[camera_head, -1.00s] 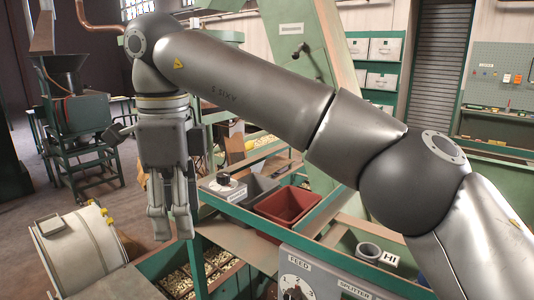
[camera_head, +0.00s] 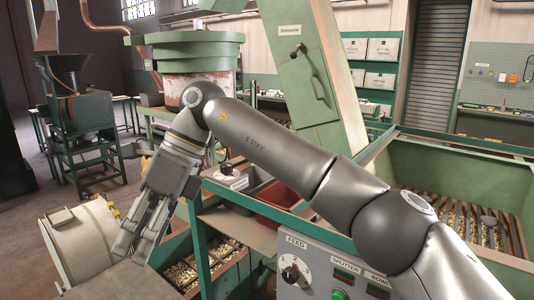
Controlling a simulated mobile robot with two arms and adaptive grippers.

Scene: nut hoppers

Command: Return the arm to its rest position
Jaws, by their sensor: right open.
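My right gripper (camera_head: 130,246) hangs at the end of my right arm (camera_head: 285,158), which comes in from the lower right and reaches across to the left. The gripper tilts down and to the left. Its fingers are apart with nothing between them. The fingertips appear in front of the white drum (camera_head: 82,240) and above a flat greenish surface; I cannot tell how far above. My left gripper is not in view.
A control panel (camera_head: 318,275) with a feed dial stands at the bottom. A red bin (camera_head: 275,207) is partly hidden behind my arm. A green hopper (camera_head: 455,165) with slats stands at right. Compartments with nuts (camera_head: 222,264) lie below the gripper's right.

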